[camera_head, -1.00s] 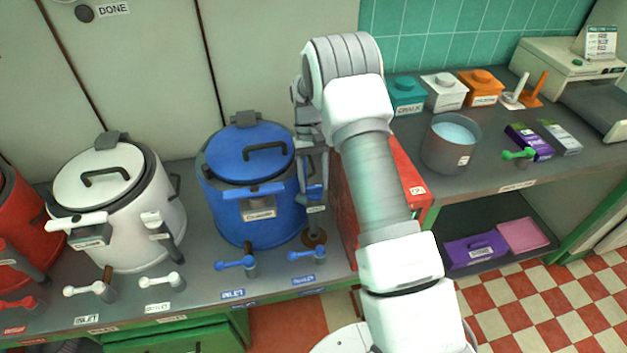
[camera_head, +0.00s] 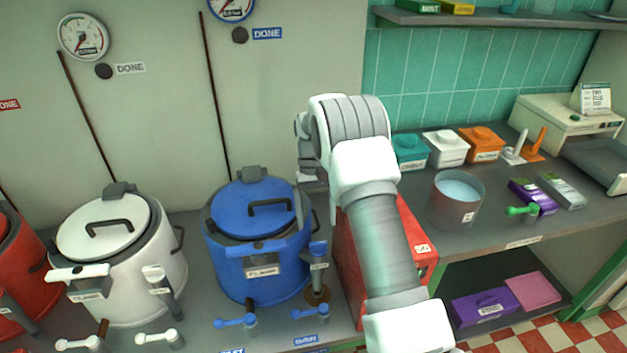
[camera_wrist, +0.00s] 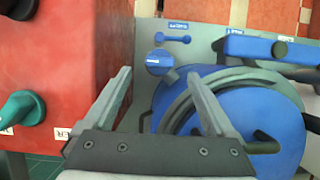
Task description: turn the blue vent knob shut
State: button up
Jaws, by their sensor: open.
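In the wrist view the knob (camera_wrist: 159,62) is a round blue cap with a white mark. My gripper (camera_wrist: 160,76) is open there, one finger on each side of the picture, with the knob showing between and just beyond the tips. I cannot tell the height gap; no contact is visible. In the head view my gripper's fingers are mostly hidden by my arm, above and right of the kettle. The kettle's lid (camera_wrist: 262,118) lies under the right finger.
A red box (camera_head: 405,245) stands close right of the kettle; its teal knob (camera_wrist: 22,107) shows in the wrist view. Blue levers (camera_head: 311,313) sit on the counter in front. A white kettle (camera_head: 130,285) stands left. A metal pot (camera_head: 440,205) stands on the right counter.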

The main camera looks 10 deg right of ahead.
jog(key=p+v, duration=0.1)
jog(key=v, duration=1)
jog(key=shift+r, duration=0.3)
jog(key=shift+w, duration=0.15)
jog(key=s+r+t, duration=0.5)
jog(key=s+r, duration=0.9)
jog(key=r, duration=0.4)
jog(key=s+f+t, duration=0.3)
jog(key=s+t, duration=0.2)
jog(key=s, duration=1.6)
jog(key=shift+f, duration=0.25)
jog(key=shift+w, duration=0.1)
